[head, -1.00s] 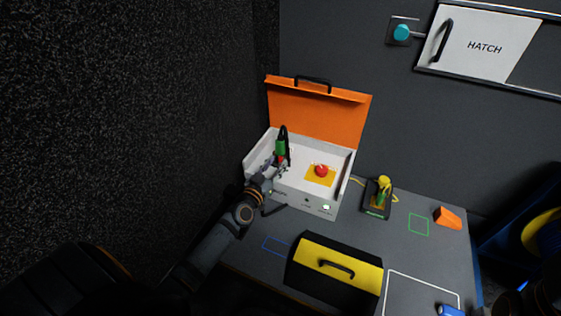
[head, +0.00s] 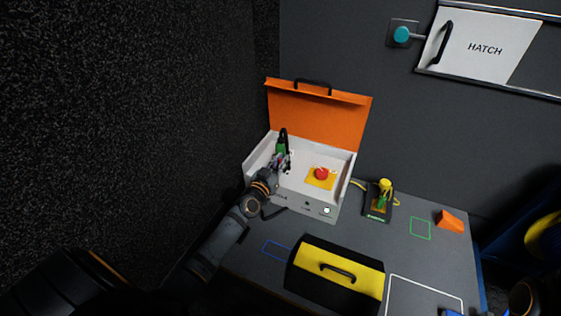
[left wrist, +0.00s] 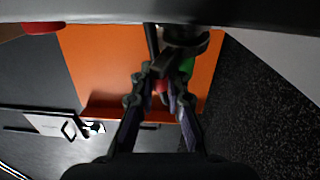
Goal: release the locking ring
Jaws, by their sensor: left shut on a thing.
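An open orange-lidded case (head: 318,118) with a white tray stands on the table. At its back left a green connector (head: 281,149) stands with a black part on top, and a green part also shows in the left wrist view (left wrist: 187,66). My left gripper (head: 283,163) reaches into the case at this connector. In the left wrist view its fingers (left wrist: 158,88) are shut around a small red part, which I take for the locking ring (left wrist: 160,86). The fingers hide most of it.
A red button (head: 321,174) on a yellow plate sits in the case. A yellow and black toolbox (head: 337,268) stands in front. A device with a yellow plug (head: 385,187) and an orange wedge (head: 449,221) are to the right. A hatch (head: 485,46) is on the wall.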

